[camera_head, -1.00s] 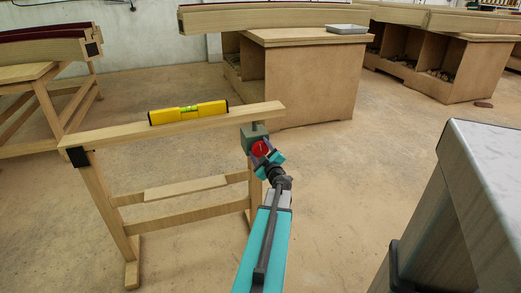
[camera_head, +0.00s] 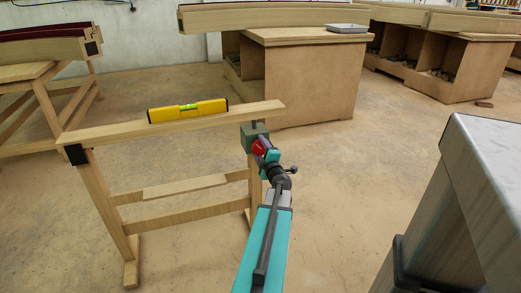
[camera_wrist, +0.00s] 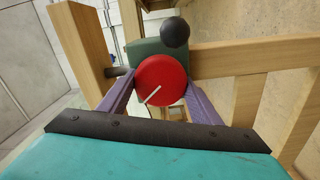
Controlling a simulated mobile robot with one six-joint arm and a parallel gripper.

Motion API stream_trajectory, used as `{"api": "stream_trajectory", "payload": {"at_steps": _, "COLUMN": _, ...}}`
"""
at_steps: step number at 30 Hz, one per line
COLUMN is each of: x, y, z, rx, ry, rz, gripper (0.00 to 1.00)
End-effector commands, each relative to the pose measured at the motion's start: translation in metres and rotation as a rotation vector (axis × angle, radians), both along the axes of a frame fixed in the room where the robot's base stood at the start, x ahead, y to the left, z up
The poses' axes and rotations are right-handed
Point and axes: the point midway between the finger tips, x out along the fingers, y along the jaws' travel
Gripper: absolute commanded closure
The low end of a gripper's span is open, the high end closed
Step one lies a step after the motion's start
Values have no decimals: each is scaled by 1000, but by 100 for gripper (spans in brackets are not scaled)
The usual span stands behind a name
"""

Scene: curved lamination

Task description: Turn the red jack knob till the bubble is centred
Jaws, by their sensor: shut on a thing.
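The red jack knob (camera_wrist: 163,78) is a round disc with a white pointer line running toward its lower left in the wrist view. It sits on a green jack block (camera_head: 248,133) at the right end of the sawhorse-like stand. My gripper (camera_wrist: 160,92) is shut on the knob, one purple finger on each side. In the head view the knob (camera_head: 260,146) is partly hidden by my gripper. A yellow spirit level (camera_head: 188,111) lies on the wooden beam (camera_head: 120,132). Its green vial shows, but the bubble is too small to place.
A wooden bench with a tray (camera_head: 346,28) stands behind. A grey-topped table (camera_head: 490,150) is close at the right. The stand's lower rails (camera_head: 185,187) and legs are near my arm. Floor between the stand and the table is clear.

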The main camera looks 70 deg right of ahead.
Motion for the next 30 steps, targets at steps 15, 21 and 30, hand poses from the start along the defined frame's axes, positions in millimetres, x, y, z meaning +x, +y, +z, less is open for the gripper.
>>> {"api": "stream_trajectory", "payload": {"at_steps": 15, "x": 2, "y": 3, "z": -3, "rx": -95, "ry": 120, "rz": 6, "gripper": 64}}
{"api": "stream_trajectory", "payload": {"at_steps": 21, "x": 2, "y": 3, "z": -3, "rx": -94, "ry": 119, "rz": 7, "gripper": 64}}
{"api": "stream_trajectory", "payload": {"at_steps": 30, "x": 2, "y": 2, "z": -2, "rx": -94, "ry": 118, "rz": 5, "gripper": 23}}
